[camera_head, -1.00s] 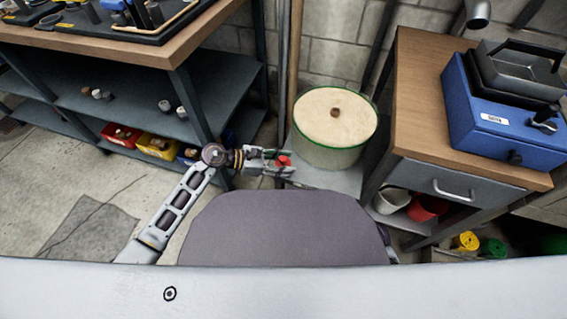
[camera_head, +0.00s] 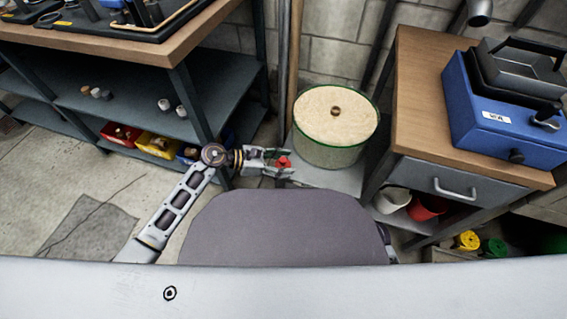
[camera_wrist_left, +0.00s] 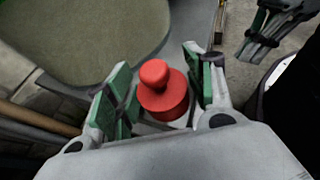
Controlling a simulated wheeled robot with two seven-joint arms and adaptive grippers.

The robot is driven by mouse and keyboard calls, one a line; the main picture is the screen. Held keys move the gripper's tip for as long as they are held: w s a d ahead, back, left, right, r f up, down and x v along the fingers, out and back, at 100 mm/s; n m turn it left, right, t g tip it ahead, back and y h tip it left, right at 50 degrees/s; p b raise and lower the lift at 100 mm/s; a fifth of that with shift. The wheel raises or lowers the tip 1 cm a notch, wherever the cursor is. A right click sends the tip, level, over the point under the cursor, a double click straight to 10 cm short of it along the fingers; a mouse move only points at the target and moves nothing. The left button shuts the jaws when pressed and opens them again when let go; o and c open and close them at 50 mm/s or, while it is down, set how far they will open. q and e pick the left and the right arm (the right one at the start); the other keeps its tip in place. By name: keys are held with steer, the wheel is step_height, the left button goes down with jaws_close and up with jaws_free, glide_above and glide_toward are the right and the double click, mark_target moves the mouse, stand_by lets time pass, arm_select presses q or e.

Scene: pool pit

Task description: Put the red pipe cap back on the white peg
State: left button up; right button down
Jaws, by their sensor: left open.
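The red pipe cap (camera_head: 284,162) is a small red piece with a narrower knob on top, left of and below the drum in the head view. In the left wrist view the cap (camera_wrist_left: 163,93) sits between the two green-padded fingers of my left gripper (camera_wrist_left: 160,95). The fingers are open, with a gap visible on the cap's right side; contact on the left is unclear. In the head view my left gripper (camera_head: 278,164) is around the cap. The white peg cannot be made out. My right gripper (camera_wrist_left: 272,35) shows at the upper right of the left wrist view, its opening unclear.
A pale drum with a green rim (camera_head: 336,122) stands close beyond the left gripper. A shelf unit (camera_head: 120,95) is at the left. A wooden-topped cabinet (camera_head: 425,110) with a blue machine (camera_head: 500,118) is at the right. Poles (camera_head: 293,60) stand behind the gripper.

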arm_select(q)
steer(key=p+v, duration=0.1)
steer(key=v, duration=1)
steer(key=shift+p, duration=0.3)
stand_by(1.0)
stand_by(0.8)
